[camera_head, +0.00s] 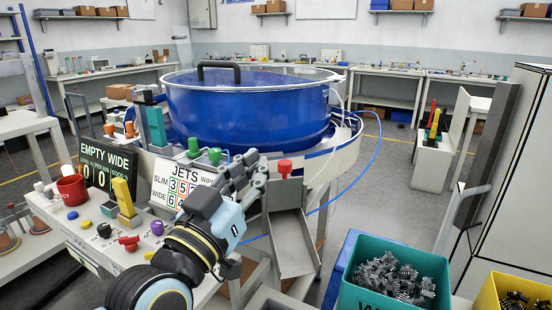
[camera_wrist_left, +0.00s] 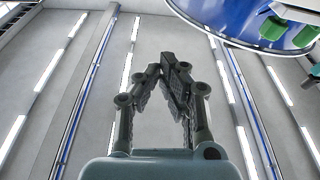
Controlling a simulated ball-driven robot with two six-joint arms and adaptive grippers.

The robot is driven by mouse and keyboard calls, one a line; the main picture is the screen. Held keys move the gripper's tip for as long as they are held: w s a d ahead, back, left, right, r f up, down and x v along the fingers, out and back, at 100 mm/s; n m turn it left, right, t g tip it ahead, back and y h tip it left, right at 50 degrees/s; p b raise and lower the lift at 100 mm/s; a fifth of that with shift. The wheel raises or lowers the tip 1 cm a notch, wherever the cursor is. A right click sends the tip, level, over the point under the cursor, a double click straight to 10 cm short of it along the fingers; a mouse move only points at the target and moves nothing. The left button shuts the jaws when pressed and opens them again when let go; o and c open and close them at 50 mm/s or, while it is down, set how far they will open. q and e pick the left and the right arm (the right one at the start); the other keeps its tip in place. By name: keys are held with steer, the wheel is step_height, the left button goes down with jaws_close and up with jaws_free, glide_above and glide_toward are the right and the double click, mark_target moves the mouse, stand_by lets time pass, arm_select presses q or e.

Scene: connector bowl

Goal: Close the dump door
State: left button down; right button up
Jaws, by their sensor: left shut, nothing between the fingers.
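A red knob (camera_head: 284,168) tops a grey upright plate (camera_head: 286,194) at the head of a sloping metal chute (camera_head: 293,245), in front of the blue bowl (camera_head: 247,115). This plate looks like the dump door; I cannot tell whether it is fully down. No parts show on the chute. My left gripper (camera_head: 257,168) is just left of the plate, in front of the bowl's lower edge. Its fingers are shut and empty, and they point upward in the left wrist view (camera_wrist_left: 172,72). I cannot tell whether they touch the plate. My right gripper is not in view.
A teal bin (camera_head: 362,250) of dark connectors stands right of the chute, beside a yellow bin (camera_head: 490,295). The control panel (camera_head: 110,250) with coloured knobs lies left of my arm. A SLIM/WIDE counter sign (camera_head: 172,187) stands close behind it. Grey floor is free beyond the bins.

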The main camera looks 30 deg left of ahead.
arm_select(q)
steer(key=p, duration=0.2)
glide_above(286, 175)
steer(key=s, duration=0.2)
steer(key=shift+f+b, duration=0.6)
steer(key=shift+f, duration=0.1)
step_height(286, 175, down, 5)
steer(key=b, duration=0.4)
